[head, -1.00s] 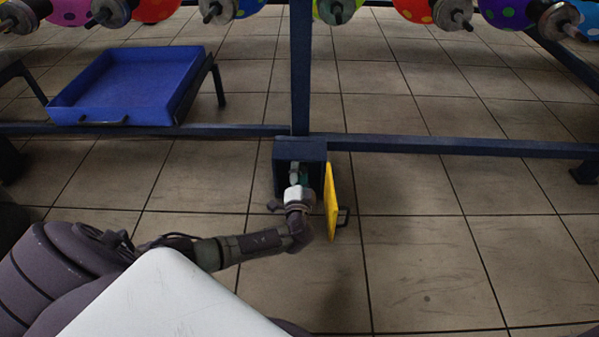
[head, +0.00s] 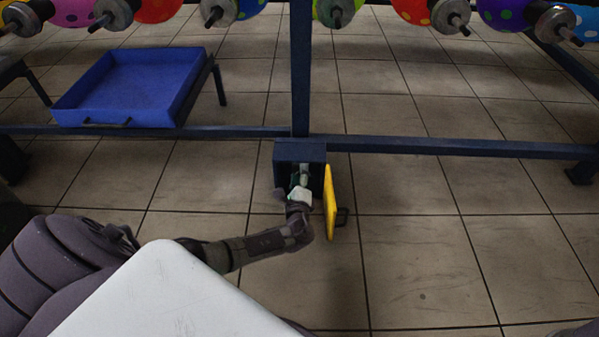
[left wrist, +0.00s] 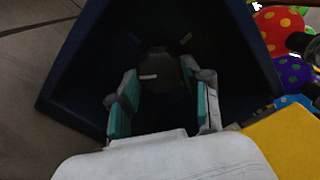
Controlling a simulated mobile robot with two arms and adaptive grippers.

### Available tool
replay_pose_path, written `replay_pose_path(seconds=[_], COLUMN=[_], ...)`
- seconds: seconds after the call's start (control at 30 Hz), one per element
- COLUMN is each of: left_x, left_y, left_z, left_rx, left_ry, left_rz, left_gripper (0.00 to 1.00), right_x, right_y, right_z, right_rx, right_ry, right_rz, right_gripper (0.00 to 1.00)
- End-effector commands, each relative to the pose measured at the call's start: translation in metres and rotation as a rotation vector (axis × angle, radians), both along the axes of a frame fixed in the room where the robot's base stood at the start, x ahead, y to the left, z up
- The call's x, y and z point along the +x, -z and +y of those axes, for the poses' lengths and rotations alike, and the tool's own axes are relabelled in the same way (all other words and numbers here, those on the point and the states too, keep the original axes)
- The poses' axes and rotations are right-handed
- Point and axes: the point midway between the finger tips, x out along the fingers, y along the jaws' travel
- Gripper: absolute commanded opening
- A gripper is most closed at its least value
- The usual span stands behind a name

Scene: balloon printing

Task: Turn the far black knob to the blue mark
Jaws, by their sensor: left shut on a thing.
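The black knob (left wrist: 165,72) sits on the back wall inside an open dark blue box (left wrist: 75,75); a pale pointer line on it lies nearly level, towards the left in the left wrist view. A small faint bluish mark (left wrist: 133,38) is above and left of the knob, and a yellowish mark (left wrist: 185,38) above and right. My left gripper (left wrist: 159,80) reaches into the box, its teal-padded fingers shut on the knob's sides. In the head view the left gripper (head: 302,180) is inside the box (head: 287,150), and the knob is hidden. My right gripper is out of view.
The box's yellow door (head: 330,200) stands open on the right, close to my left wrist. A dark blue frame beam (head: 440,147) runs behind the box. A blue tray (head: 130,90) stands back left. Dotted balloons (head: 415,8) hang on the rack above. Tiled floor at right is clear.

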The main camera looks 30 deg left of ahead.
Motion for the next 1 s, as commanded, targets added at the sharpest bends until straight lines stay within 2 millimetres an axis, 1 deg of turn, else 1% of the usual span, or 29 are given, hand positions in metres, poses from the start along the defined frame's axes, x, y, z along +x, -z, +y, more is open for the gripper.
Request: replay_pose_path(seconds=[0.03, 0.6, 0.8, 1.0], left_x=[-0.001, -0.001, -0.001, -0.001], left_y=[0.0, 0.0, 0.0, 0.001], left_z=[-0.001, -0.001, -0.001, -0.001], left_rx=[0.036, 0.488, 0.614, 0.701], left_ry=[-0.001, 0.001, 0.001, 0.002], left_rz=[0.026, 0.303, 0.38, 0.433], left_gripper=[0.14, 0.14, 0.14, 0.14], right_x=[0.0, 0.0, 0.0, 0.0], right_y=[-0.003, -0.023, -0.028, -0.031], right_z=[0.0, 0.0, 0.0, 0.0], right_rx=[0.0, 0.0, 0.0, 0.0], right_ry=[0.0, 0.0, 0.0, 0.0], right_rz=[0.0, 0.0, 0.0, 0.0], right_gripper=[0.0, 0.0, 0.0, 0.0])
